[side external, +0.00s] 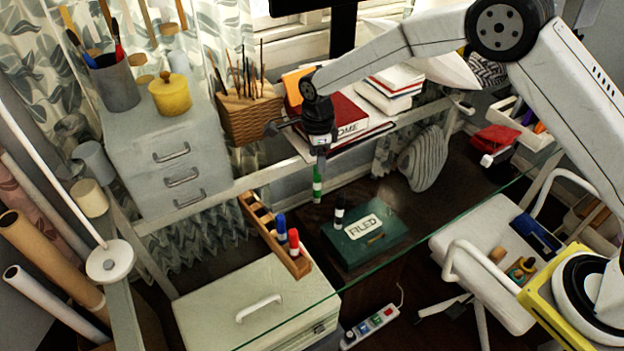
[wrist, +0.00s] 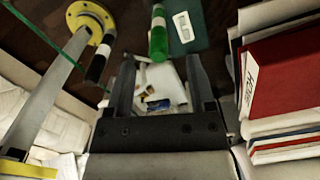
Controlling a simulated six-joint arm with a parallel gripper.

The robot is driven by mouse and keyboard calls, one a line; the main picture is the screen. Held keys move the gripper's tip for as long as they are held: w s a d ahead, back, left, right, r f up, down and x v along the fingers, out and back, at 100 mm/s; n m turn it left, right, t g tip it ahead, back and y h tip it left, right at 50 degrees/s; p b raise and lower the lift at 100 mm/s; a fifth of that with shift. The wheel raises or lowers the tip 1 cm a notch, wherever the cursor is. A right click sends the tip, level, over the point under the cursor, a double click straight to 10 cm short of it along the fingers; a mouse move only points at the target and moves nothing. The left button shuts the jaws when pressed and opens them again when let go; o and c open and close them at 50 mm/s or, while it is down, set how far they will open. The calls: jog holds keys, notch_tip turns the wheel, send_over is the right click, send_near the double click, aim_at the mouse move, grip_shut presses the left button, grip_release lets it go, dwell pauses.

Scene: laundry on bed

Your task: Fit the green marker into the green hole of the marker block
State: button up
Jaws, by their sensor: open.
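The green marker (side external: 317,186) stands upright on the glass desk, just below my gripper (side external: 321,158) in the side view. In the wrist view the green marker (wrist: 158,42) shows beyond and between the two spread fingers of my gripper (wrist: 160,62). My gripper is open and empty. The wooden marker block (side external: 259,217) lies to the left of the marker and holds a blue marker (side external: 281,226) and a red marker (side external: 294,241) at its near end. The green hole cannot be made out. A black marker (side external: 339,214) stands to the right; it also shows in the wrist view (wrist: 98,62).
A dark green box labelled FILED (side external: 365,232) lies close to the black marker. Red and white books (side external: 350,117) and a wooden brush holder (side external: 250,115) stand behind. A pale green case (side external: 255,302) is at the front. Glass between the block and the green marker looks clear.

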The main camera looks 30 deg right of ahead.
aim_at(317, 184)
notch_tip(317, 184, down, 5)
jog(key=shift+s+r, duration=0.1)
jog(key=shift+r, duration=0.05)
jog(key=shift+c, duration=0.2)
dwell(0.4)
grip_shut()
